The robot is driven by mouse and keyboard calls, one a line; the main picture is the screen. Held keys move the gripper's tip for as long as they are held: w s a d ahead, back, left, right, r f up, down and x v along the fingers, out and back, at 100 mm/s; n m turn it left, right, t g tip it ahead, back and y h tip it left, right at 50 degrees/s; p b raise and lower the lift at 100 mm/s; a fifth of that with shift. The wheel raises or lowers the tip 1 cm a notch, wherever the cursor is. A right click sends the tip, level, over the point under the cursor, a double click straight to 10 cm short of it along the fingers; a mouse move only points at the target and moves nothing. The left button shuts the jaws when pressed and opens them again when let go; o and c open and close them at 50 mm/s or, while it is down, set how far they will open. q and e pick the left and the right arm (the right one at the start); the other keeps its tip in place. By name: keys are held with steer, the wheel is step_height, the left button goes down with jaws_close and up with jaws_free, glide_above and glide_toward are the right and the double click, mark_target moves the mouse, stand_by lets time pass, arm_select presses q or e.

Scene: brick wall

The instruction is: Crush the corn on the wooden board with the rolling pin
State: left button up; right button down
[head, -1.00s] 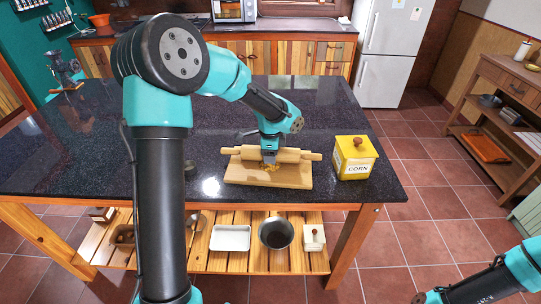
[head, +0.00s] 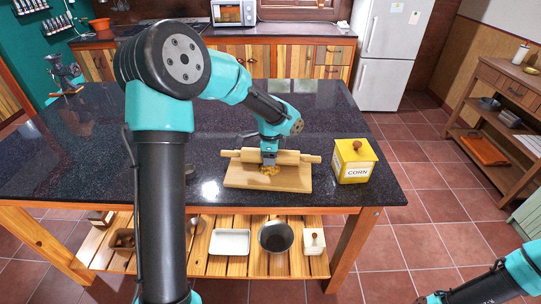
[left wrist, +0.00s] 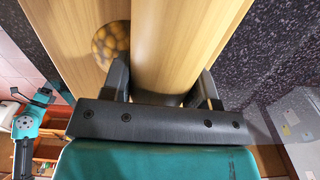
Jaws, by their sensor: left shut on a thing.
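The wooden board (head: 292,184) lies on the dark countertop. The rolling pin (head: 290,157) lies across the board. My left gripper (head: 269,158) is shut on the rolling pin's middle from above. In the left wrist view the pin (left wrist: 175,50) runs between the two fingers of my left gripper (left wrist: 165,85). The corn (head: 269,170) is a small yellow patch on the board by the gripper. In the left wrist view the corn (left wrist: 112,44) shows beside the pin, partly hidden by it. My right arm shows at the lower right; its fingertips are too small to judge.
A yellow box labelled CORN (head: 354,160) stands to the right of the board. A metal grinder (head: 64,76) stands at the counter's far left. A white tray (head: 229,242) and a metal bowl (head: 276,237) sit on the shelf below. The counter left of the board is mostly clear.

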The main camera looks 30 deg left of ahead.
arm_select(q)
steer(key=shift+s+d+f, duration=0.1)
steer(key=shift+s+d, duration=0.1)
steer(key=shift+s, duration=0.25)
steer(key=shift+s+d, duration=0.25)
steer(key=shift+s, duration=0.25)
steer(key=shift+s+d, duration=0.2)
steer(key=shift+s, duration=0.25)
step_height(320, 180, up, 8)
stand_by(1.1)
steer(key=shift+w, duration=0.1)
stand_by(0.4)
